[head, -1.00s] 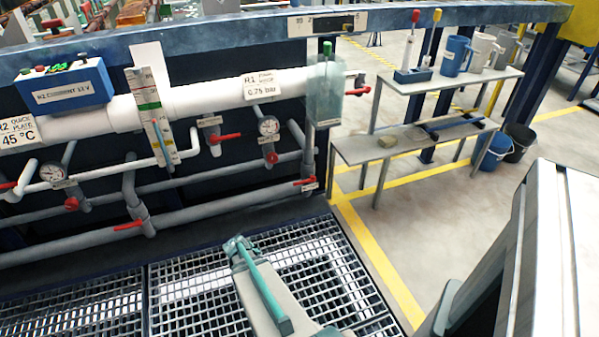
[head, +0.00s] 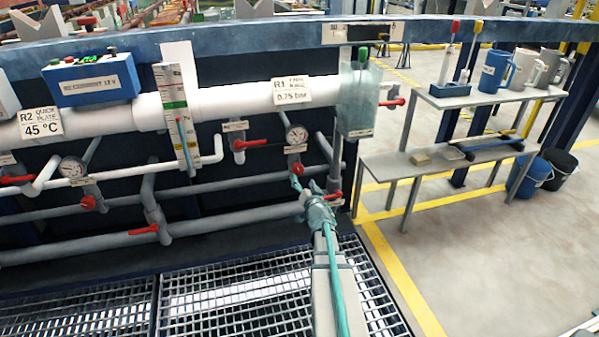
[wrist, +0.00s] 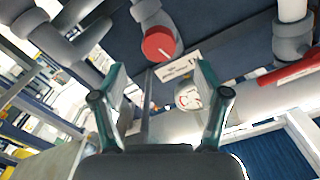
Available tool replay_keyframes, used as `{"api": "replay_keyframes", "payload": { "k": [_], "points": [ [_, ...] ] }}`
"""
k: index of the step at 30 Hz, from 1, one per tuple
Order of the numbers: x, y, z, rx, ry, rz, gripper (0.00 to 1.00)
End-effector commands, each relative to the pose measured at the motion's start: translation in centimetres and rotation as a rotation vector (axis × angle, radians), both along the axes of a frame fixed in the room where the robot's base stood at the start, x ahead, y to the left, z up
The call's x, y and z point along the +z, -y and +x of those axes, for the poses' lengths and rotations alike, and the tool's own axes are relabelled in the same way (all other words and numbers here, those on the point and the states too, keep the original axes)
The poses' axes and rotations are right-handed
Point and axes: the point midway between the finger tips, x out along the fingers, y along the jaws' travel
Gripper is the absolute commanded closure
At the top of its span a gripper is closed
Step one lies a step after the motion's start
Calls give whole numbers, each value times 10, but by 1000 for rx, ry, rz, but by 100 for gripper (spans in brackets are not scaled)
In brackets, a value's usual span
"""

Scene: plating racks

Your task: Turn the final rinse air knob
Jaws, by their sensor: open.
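A round red knob (head: 298,169) sits on a grey pipe fitting just below a dial gauge (head: 296,135), under the R1 label (head: 291,92) reading 0.75 bar. In the wrist view the red knob (wrist: 159,43) shows beyond my fingertips, and the gauge (wrist: 188,97) shows near the right finger. My gripper (head: 314,184) is just below the knob in the head view, with its fingers apart. In the wrist view my gripper (wrist: 160,74) is open and nothing is between the fingers. The knob looks apart from both fingers.
Red lever handles stick out nearby: one at the left (head: 256,144), one by the gripper (head: 334,196) and one lower left (head: 144,229). A second gauge (head: 72,167) and knob (head: 88,202) stand farther left. A bench (head: 428,172) stands right.

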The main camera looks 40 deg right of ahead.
Motion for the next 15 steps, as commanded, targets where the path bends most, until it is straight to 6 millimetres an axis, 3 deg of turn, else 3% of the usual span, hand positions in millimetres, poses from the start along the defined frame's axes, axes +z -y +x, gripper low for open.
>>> {"api": "replay_keyframes", "payload": {
  "k": [9,15],
  "points": [
    [-4,23,53,-1,-1,-1,26],
    [-2,32,73,-2,-1,-1,26]
  ]
}}
